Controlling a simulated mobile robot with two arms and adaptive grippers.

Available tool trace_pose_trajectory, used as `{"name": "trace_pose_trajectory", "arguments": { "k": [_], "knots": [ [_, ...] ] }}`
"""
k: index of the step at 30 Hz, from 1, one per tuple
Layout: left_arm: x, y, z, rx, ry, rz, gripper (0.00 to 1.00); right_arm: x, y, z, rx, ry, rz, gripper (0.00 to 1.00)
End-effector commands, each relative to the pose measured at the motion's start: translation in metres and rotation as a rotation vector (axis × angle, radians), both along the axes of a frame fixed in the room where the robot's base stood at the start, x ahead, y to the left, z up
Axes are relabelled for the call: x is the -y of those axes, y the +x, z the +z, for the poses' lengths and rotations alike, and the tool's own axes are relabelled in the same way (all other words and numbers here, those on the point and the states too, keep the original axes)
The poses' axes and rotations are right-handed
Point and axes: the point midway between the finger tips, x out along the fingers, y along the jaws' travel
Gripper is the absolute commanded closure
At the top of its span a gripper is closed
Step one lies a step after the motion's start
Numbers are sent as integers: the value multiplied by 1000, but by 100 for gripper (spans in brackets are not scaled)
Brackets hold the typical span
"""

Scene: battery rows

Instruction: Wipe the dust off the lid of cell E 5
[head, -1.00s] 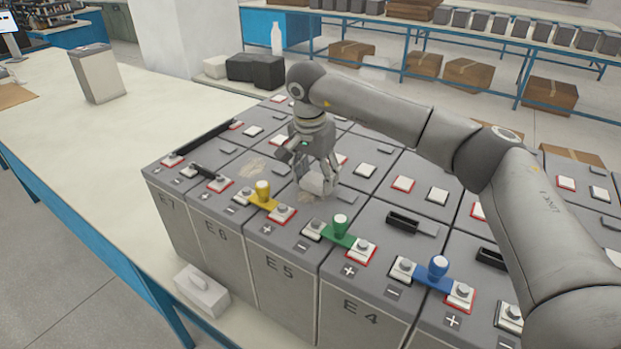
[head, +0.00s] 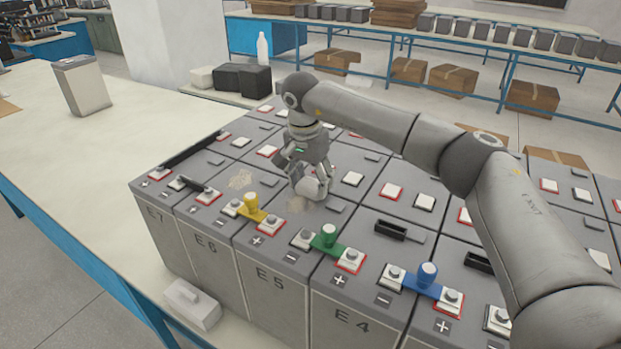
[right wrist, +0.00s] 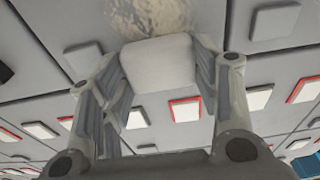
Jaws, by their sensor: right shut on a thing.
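Cell E 5 (head: 270,290) is a grey box in the front row, with a grey lid on top. A pale dust patch (head: 298,204) lies on its lid, behind the terminals and partly hidden by my gripper. My right gripper (head: 312,182) is shut on a white block (head: 314,190), low over the E 5 lid; I cannot tell whether it touches. In the right wrist view the block (right wrist: 158,62) sits between both fingers, with a dust patch (right wrist: 150,14) just beyond it. My left gripper is out of view.
Yellow (head: 251,206), green (head: 329,238) and blue (head: 427,277) handled links stand along the front terminals. The table's left side is mostly clear.

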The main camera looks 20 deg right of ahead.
Motion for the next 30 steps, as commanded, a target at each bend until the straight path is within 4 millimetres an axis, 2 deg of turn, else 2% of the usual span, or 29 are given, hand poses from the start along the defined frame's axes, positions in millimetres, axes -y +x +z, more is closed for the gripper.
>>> {"name": "trace_pose_trajectory", "arguments": {
  "k": [21,30],
  "knots": [
    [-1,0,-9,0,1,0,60,-41,-31,-6,-5,3,6,62],
    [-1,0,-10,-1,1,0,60,-49,-38,-8,-8,4,5,62]
  ]
}}
